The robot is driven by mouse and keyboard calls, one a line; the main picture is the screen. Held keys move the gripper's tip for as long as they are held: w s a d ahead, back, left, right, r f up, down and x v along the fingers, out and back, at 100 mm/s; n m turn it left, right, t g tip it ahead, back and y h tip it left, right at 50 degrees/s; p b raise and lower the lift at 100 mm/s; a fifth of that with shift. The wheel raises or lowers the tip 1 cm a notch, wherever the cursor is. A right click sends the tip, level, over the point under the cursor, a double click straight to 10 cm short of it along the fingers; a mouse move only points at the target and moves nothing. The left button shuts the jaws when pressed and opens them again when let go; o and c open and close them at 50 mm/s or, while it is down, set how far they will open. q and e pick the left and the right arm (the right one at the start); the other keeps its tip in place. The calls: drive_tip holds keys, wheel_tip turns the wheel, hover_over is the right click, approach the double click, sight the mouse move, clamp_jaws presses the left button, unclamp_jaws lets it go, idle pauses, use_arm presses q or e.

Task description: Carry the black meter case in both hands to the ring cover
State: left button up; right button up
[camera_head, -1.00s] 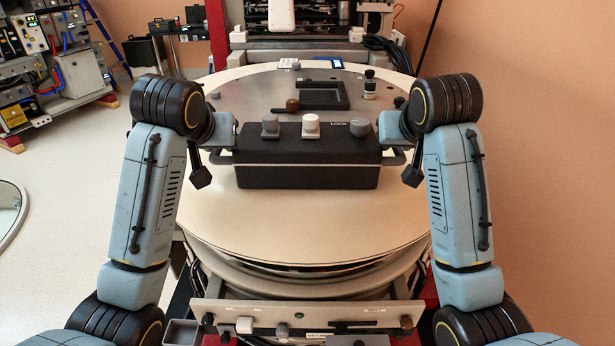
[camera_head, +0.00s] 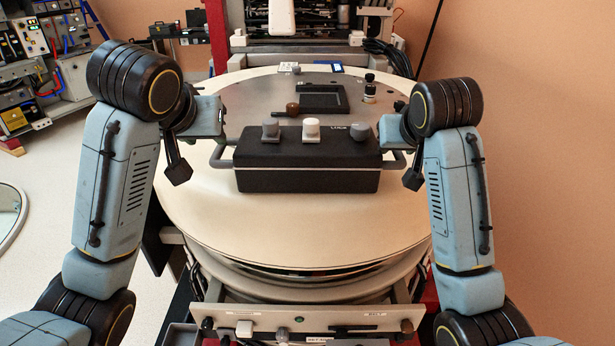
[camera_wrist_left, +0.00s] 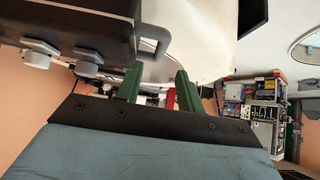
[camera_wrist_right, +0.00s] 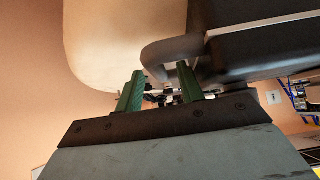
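The black meter case (camera_head: 308,180), with several knobs and a grey handle at each end, is over the cream ring cover (camera_head: 300,225). It looks level and appears to rest there, but its underside is hidden. My left gripper (camera_head: 215,117) is up and left of the left handle (camera_head: 221,156). In the left wrist view, its green fingers (camera_wrist_left: 158,80) are apart, with nothing between them and the handle (camera_wrist_left: 153,45) beyond. My right gripper (camera_head: 398,145) is at the right handle. In the right wrist view, its fingers (camera_wrist_right: 160,78) are apart, the handle (camera_wrist_right: 170,48) showing at the gap, without visible clamping.
A dark rectangular tray (camera_head: 322,100), a brown-knobbed lever (camera_head: 292,109) and a small black-topped post (camera_head: 369,88) are on the grey plate behind the case. A control panel (camera_head: 300,322) is below the drum in front. The cover's front is bare.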

drive_tip(key=shift+s+r, duration=0.25)
drive_tip(key=v, duration=0.5)
drive_tip(key=shift+s+a+r, duration=0.1)
drive_tip(key=shift+s+r, duration=0.1)
drive_tip(key=shift+r, duration=0.2)
drive_tip(key=shift+s+r, duration=0.25)
drive_tip(key=shift+s, duration=0.2)
drive_tip(key=shift+s+f, duration=0.1)
